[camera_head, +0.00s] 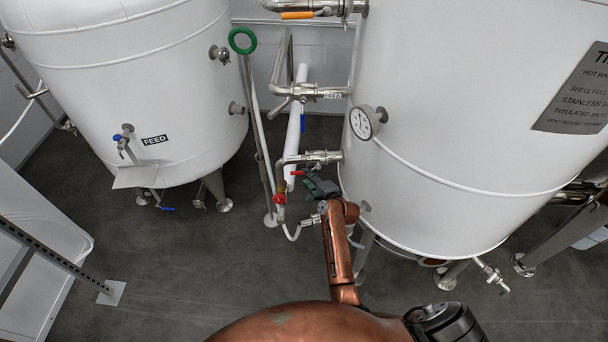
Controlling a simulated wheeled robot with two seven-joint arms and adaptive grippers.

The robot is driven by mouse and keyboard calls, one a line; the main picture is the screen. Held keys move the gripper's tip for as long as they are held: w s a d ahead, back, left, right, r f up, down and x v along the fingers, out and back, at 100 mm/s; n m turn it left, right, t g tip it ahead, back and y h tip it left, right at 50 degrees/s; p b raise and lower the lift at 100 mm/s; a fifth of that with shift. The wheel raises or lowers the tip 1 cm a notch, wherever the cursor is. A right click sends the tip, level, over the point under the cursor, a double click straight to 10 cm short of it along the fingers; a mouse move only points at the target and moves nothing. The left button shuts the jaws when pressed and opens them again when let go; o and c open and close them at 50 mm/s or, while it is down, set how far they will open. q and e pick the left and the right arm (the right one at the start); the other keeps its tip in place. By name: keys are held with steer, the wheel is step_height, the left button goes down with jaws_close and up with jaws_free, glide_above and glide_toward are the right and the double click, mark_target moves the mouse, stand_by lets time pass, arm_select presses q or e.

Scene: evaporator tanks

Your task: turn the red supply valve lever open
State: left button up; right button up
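Two small red parts show on the pipework between the tanks. One is a short red lever (297,173) just below a steel pipe. The other is a red valve part (279,199) lower left on a brass fitting. I cannot tell for sure which is the supply valve lever. My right gripper (314,185), small and dark at the end of my copper arm, is just right of both red parts, close to the upper one. Contact cannot be made out. Its fingers are too small and overlapped to tell open from shut. My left gripper is not in view.
A white tank (130,80) marked FEED stands left, and a larger white tank (460,150) stands right. A gauge (361,123) juts from the right tank above my gripper. A green ring handle (242,40) tops a rod. Dark floor (190,265) is open at lower left.

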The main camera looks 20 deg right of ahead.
steer(key=shift+v, duration=1.2)
